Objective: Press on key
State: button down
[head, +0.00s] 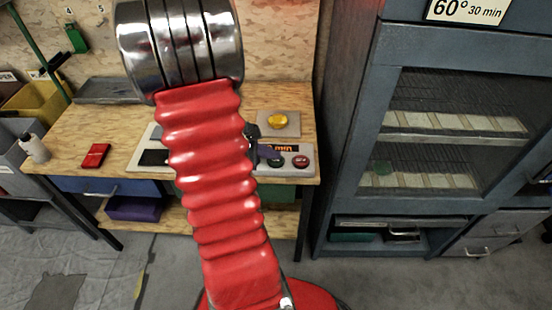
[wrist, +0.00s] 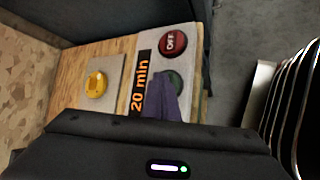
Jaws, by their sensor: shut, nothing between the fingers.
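The green key (head: 276,162) sits on a pale control panel (head: 270,171) on the wooden bench, left of the red OFF key (head: 301,161). In the wrist view the green key (wrist: 175,82) is partly hidden by my gripper's purple tip, and its label cannot be read. The red key (wrist: 173,42) reads OFF. An orange display beside them reads 20 min (wrist: 139,88). My gripper (wrist: 168,98) is shut and empty, its tip over or right beside the green key. I cannot tell whether it touches. In the head view my red arm hides much of the gripper.
A yellow knob (head: 277,121) stands on a plate behind the panel. A red object (head: 95,156) lies at the bench's left. A grey cabinet (head: 345,130) with glass doors stands to the right, under a sign reading 60° 30 min (head: 467,10).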

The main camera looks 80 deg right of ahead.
aim_at(273, 162)
dwell(0.5)
jog(key=shift+r, duration=0.7)
jog(key=shift+r, duration=2.5)
